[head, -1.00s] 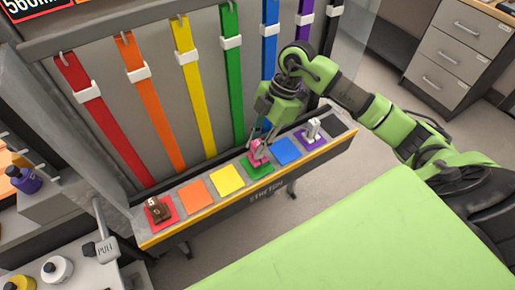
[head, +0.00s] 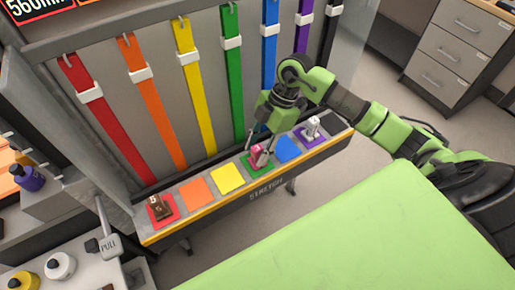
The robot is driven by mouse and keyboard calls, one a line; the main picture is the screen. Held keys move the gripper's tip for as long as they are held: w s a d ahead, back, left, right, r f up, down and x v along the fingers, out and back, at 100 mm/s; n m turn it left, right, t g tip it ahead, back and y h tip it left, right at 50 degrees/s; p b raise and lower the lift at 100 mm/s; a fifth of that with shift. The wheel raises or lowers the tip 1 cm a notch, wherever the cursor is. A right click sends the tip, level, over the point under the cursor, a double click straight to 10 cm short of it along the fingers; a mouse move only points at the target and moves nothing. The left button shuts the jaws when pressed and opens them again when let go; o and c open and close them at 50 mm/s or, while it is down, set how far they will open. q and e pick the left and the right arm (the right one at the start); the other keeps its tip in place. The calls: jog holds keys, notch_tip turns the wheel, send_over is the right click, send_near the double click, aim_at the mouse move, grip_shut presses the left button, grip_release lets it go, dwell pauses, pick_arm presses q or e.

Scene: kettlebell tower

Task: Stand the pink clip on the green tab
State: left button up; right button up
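The pink clip (head: 257,158) stands on the green tab (head: 250,169), among the row of coloured tabs on the ledge. It looks upright, though it is small and partly covered by the fingers. My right gripper (head: 261,151) points down over the clip, with its fingers spread to either side of it. It looks open, with the clip between the fingers. My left gripper is not in view.
A brown block (head: 159,208) stands on the red tab and a light clip (head: 312,127) on the purple tab. The orange, yellow and blue (head: 288,149) tabs look bare. Coloured straps hang behind the ledge. A green surface (head: 350,235) fills the front right.

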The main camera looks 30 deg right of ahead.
jog(key=shift+w+d+r, duration=0.1)
jog(key=shift+d+r, duration=0.05)
jog(key=shift+r, duration=0.25)
jog(key=b+v, duration=0.2)
jog(key=v, duration=0.9)
jog(key=shift+r, duration=0.15)
